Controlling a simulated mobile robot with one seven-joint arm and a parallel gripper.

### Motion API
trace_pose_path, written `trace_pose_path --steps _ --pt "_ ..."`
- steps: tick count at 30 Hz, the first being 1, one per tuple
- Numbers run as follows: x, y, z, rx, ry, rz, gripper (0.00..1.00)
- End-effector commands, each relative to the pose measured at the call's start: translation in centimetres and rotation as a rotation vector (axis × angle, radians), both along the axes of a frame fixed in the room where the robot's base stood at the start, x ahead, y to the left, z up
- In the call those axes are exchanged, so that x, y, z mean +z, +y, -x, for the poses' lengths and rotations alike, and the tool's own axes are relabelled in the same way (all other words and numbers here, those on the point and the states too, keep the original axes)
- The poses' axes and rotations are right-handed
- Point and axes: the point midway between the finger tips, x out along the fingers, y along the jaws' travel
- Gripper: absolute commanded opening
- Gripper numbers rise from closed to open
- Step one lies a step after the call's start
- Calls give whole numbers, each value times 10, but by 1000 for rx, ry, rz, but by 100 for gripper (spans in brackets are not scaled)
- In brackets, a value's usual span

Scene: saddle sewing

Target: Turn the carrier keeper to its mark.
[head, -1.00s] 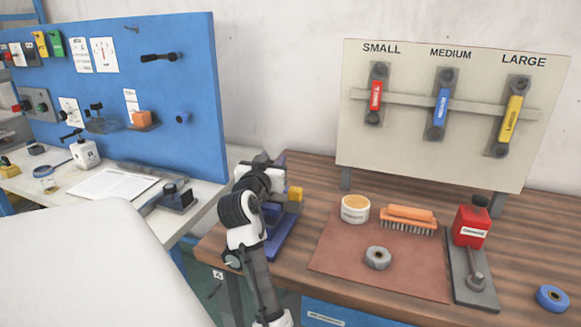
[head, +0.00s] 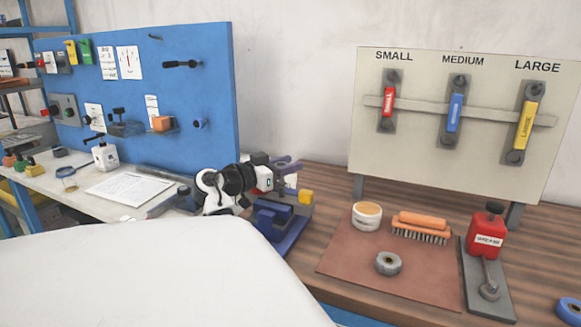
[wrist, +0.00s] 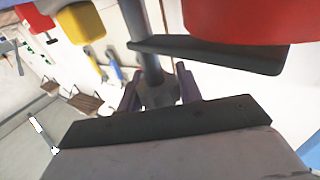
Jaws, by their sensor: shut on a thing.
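The blue fixture (head: 284,228) stands at the left end of the wooden bench, with a yellow block (head: 306,197) at its right side. My gripper (head: 292,168) reaches in from the left, just above and behind the fixture. In the wrist view my gripper's purple fingers (wrist: 158,90) are shut on a grey piece (wrist: 155,97) at the end of a grey shaft (wrist: 150,55). This piece may be the carrier keeper; I cannot tell for sure. No mark can be made out. The head view does not show the grip clearly.
A leather mat (head: 350,262) holds a tin (head: 368,215), a brush (head: 420,228) and a grey nut (head: 389,263). A red grease bottle (head: 487,232) stands to the right. In the wrist view a red body (wrist: 240,15) and a yellow block (wrist: 80,23) are close by.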

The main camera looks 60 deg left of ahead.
Motion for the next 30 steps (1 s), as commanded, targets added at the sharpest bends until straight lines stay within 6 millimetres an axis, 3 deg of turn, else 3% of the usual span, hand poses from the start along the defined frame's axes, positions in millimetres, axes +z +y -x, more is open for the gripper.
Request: trace_pose_path --steps 13,14,18,30 --pt "1 0 -2 -12 2 0 0" --pt "1 0 -2 -12 2 0 36" --pt "1 0 -1 -11 2 0 55" --pt "-1 -1 7 -8 0 0 57"
